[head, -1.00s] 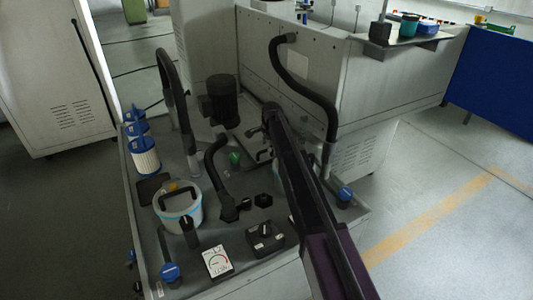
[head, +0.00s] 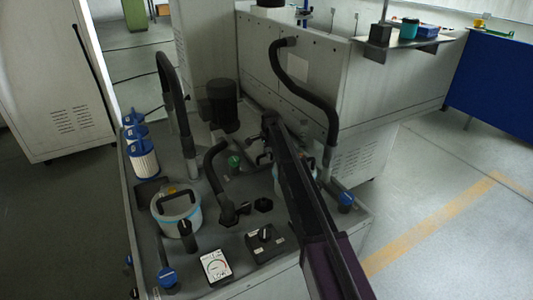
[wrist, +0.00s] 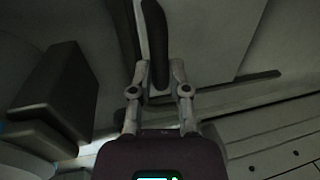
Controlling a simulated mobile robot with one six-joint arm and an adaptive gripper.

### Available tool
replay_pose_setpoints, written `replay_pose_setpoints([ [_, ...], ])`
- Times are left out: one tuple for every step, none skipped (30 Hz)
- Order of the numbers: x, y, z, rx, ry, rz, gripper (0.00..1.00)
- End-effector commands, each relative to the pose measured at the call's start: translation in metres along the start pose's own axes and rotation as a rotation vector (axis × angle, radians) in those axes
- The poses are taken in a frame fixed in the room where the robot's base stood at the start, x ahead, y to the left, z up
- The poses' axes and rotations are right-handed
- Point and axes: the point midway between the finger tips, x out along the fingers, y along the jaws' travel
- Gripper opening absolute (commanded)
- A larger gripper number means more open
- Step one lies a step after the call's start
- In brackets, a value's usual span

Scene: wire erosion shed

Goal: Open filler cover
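My gripper (wrist: 159,66) shows in the wrist view with its two fingers apart, one on each side of a dark bar-shaped handle (wrist: 155,35). Narrow gaps seem to show between fingers and bar. The bar stands in front of a flat grey surface (wrist: 205,40). Whether this is the filler cover's handle I cannot tell. No part there is clearly recognisable as the filler cover.
A dark block (wrist: 60,95) lies left of my gripper. Open floor (head: 450,230) lies right.

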Motion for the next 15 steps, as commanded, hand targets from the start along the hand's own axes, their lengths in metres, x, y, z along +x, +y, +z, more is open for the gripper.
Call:
replay_pose_setpoints([
  [0.000, 0.000, 0.000, 0.000, 0.000, 0.000, 0.00],
  [0.000, 0.000, 0.000, 0.000, 0.000, 0.000, 0.00],
  [0.000, 0.000, 0.000, 0.000, 0.000, 0.000, 0.00],
  [0.000, 0.000, 0.000, 0.000, 0.000, 0.000, 0.00],
  [0.000, 0.000, 0.000, 0.000, 0.000, 0.000, 0.00],
  [0.000, -0.001, 0.000, 0.000, 0.000, 0.000, 0.00],
  [0.001, -0.002, 0.000, 0.000, 0.000, 0.000, 0.00],
  [0.001, -0.004, 0.000, 0.000, 0.000, 0.000, 0.00],
  [0.002, -0.007, 0.000, 0.000, 0.000, 0.000, 0.00],
  [0.002, -0.010, -0.001, 0.000, 0.000, 0.000, 0.00],
  [0.003, -0.014, -0.001, -0.001, 0.000, 0.000, 0.00],
  [0.004, -0.020, -0.001, -0.001, 0.000, 0.000, 0.00],
  [0.005, -0.026, -0.001, 0.000, 0.000, 0.000, 0.00],
  [0.006, -0.032, -0.001, 0.000, 0.000, 0.000, 0.00],
  [0.008, -0.040, -0.001, 0.000, 0.000, 0.000, 0.00],
])
